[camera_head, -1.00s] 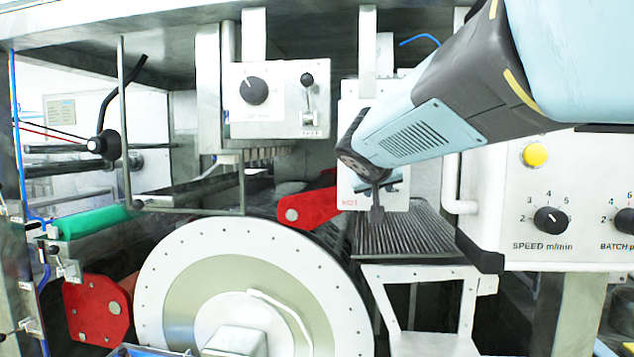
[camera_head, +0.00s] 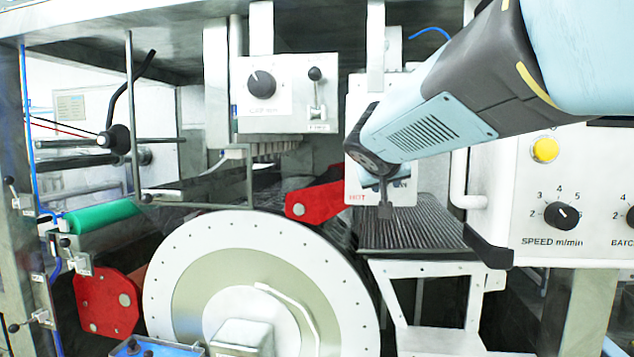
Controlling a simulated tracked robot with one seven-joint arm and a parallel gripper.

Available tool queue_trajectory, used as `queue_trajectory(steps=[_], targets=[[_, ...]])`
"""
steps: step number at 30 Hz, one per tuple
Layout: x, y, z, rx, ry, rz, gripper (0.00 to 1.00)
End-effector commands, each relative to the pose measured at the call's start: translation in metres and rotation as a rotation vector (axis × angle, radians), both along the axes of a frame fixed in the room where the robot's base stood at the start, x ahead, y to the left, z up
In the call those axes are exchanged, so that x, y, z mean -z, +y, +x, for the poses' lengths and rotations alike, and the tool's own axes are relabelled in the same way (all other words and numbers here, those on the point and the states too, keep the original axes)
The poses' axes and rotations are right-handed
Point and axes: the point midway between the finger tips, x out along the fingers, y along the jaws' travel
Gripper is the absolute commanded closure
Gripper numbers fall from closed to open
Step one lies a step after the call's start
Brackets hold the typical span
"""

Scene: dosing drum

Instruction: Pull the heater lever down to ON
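A white panel (camera_head: 353,100) with red "HOT" lettering hangs right of the picture's middle, and my arm covers most of it. I see no heater lever on its visible part; any lever there is hidden. A small lever with a black ball knob (camera_head: 315,74) stands upright on another white box (camera_head: 284,121) to the left, beside a round dial. That box's lettering is too small to read surely. My gripper (camera_head: 384,212) points down in front of the lower part of the "HOT" panel. Its dark fingers show as one narrow shape, so their opening is unclear. I see nothing held.
A large white drum (camera_head: 190,270) stands below, with red brackets (camera_head: 316,203) beside it. A ribbed dark tray (camera_head: 430,235) lies beneath my gripper. A control box with a yellow button (camera_head: 545,150) and a speed knob (camera_head: 562,215) stands at the right.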

Motion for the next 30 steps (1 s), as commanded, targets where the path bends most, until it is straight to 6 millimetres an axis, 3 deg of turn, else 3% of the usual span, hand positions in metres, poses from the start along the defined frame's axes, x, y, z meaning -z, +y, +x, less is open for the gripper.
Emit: queue_trajectory(steps=[10,11,18,30], targets=[[-0.0001,0.0020,0.0004,-0.004,-0.001,0.001,1.00],[-0.0002,0.0020,0.0005,-0.004,-0.001,0.001,0.65],[-0.0005,0.0009,0.0003,-0.003,-0.001,0.000,0.42],[-0.0052,0.0039,-0.0080,-0.001,-0.003,0.001,0.41]])
